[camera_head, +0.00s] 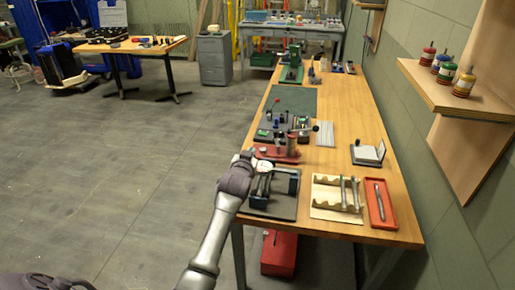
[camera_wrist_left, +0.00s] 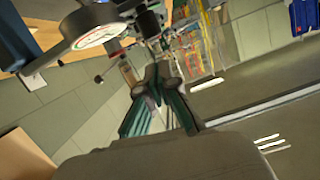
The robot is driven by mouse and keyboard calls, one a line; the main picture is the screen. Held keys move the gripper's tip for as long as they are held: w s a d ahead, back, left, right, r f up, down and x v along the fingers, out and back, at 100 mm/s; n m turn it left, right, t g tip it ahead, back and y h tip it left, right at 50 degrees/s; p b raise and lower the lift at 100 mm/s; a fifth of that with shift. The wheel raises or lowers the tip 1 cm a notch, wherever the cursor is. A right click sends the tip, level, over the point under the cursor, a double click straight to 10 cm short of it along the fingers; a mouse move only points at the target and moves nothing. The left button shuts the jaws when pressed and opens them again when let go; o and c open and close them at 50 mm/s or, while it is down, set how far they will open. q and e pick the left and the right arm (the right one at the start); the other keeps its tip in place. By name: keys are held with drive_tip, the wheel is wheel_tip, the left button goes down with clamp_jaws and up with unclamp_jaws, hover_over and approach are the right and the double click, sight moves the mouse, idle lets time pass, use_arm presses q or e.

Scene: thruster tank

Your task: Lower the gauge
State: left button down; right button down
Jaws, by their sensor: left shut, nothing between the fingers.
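The gauge shows in the left wrist view as a round white dial (camera_wrist_left: 103,36) with a dark rim, at the upper left. It sits beyond my fingers and to one side of them. My right gripper is not in view.
Right of the mat are a wooden rack (camera_head: 325,197) with metal rods and a red tray (camera_head: 381,204). A red fixture (camera_head: 277,153) stands just behind. Further back are more bench tools. A wall shelf (camera_head: 450,92) holds several coloured jars. Open floor is at left.

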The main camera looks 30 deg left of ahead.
use_arm(q)
drive_tip(key=f, duration=0.2)
drive_tip(key=a+f, duration=0.1)
drive_tip(key=shift+s+n+b, duration=0.25)
drive_tip(key=shift+n+b, duration=0.05)
drive_tip(key=shift+f, duration=0.2)
wheel_tip(320, 180, up, 6)
drive_tip(key=p, duration=0.5)
drive_tip(key=f+b+v, duration=0.1)
drive_tip(key=b+v, duration=0.2)
drive_tip(key=v, duration=0.6)
drive_tip(key=shift+s+b, duration=0.35)
drive_tip(key=shift+s, duration=0.15)
